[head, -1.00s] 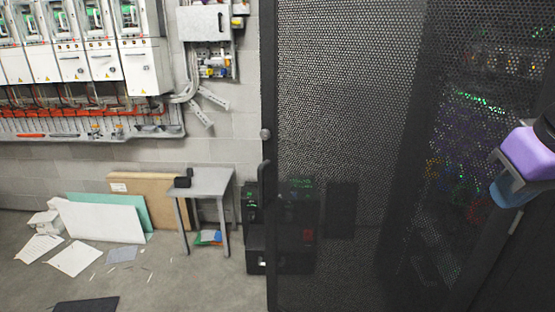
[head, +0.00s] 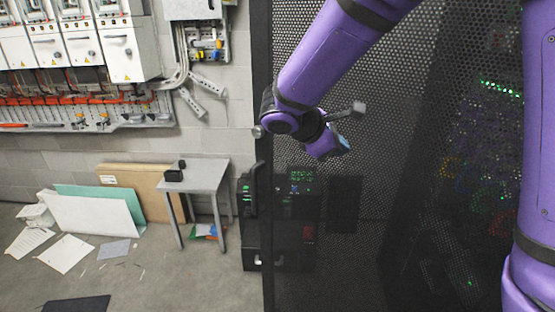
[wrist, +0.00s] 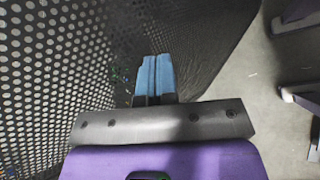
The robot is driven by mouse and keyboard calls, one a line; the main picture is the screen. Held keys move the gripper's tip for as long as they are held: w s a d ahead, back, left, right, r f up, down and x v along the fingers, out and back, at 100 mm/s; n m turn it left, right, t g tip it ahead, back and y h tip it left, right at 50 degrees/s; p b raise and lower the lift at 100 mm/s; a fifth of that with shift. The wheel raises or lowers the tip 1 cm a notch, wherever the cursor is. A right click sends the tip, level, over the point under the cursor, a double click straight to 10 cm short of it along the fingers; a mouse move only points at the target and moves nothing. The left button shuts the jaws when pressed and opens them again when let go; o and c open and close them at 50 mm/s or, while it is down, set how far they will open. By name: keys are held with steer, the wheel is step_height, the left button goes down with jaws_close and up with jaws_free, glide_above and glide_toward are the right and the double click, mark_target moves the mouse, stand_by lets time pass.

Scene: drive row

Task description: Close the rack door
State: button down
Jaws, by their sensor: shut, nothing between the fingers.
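The rack door (head: 300,235), a tall black perforated mesh panel, fills the middle of the head view. It appears to stand open, its free edge at the left; how far is hard to tell. My gripper (head: 344,144) is in front of the mesh in the head view, right of the knob. In the wrist view my blue fingers (wrist: 155,78) are shut and empty, close beside the mesh (wrist: 45,70). I cannot tell whether they touch it. Lights inside the rack (head: 500,95) show through the mesh.
A small grey table (head: 205,172) with a black box on it stands left of the door, against the wall. Boards (head: 95,217) lean there, and papers (head: 64,253) lie on the floor. Electrical cabinets (head: 122,48) hang above. Floor between papers and door is mostly clear.

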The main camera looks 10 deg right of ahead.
steer(key=w+a+f+n+t+h, duration=0.25)
steer(key=w+a+f+n, duration=0.25)
steer(key=a, duration=0.3)
steer(key=n+t, duration=0.8)
glide_toward(282, 155)
steer(key=shift+y, duration=0.35)
steer(key=x, duration=0.7)
steer(key=shift+d+r, duration=0.15)
steer(key=shift+d, duration=0.15)
